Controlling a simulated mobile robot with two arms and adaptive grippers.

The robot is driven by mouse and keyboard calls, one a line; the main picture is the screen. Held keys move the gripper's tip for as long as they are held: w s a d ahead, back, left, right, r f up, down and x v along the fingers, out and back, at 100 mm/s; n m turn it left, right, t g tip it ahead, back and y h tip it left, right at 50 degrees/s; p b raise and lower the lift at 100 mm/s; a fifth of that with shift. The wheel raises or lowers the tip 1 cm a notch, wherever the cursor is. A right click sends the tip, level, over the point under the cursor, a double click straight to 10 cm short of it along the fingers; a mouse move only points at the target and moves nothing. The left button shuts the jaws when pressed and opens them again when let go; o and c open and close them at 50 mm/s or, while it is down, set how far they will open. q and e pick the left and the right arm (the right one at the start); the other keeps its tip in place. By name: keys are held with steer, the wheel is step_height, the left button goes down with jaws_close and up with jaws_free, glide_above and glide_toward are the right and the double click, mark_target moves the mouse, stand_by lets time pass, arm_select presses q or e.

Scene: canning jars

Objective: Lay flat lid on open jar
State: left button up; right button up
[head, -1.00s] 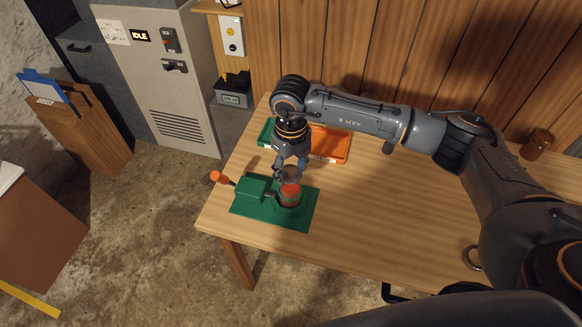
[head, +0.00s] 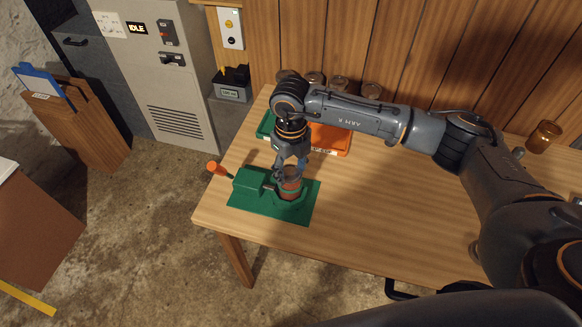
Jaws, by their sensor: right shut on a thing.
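The open jar (head: 290,190), with red contents, stands upright in the green fixture (head: 262,205) near the left end of the table. My right gripper (head: 290,170) points down at the jar's mouth and is shut on the flat lid, which is mostly hidden by the fingers. The lid is at or just above the rim; I cannot tell whether it touches. My left gripper is not in view.
An orange tray (head: 330,140) and a green tray (head: 265,124) lie behind the fixture. An orange-knobbed lever (head: 216,167) sticks out left of the fixture. The table's front middle is clear.

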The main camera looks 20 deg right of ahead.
stand_by(0.7)
steer(key=shift+f+b, duration=0.4)
steer(key=shift+b, duration=0.55)
stand_by(0.5)
steer(key=o, duration=0.8)
step_height(320, 180, up, 12)
steer(key=shift+r, duration=0.1)
stand_by(0.6)
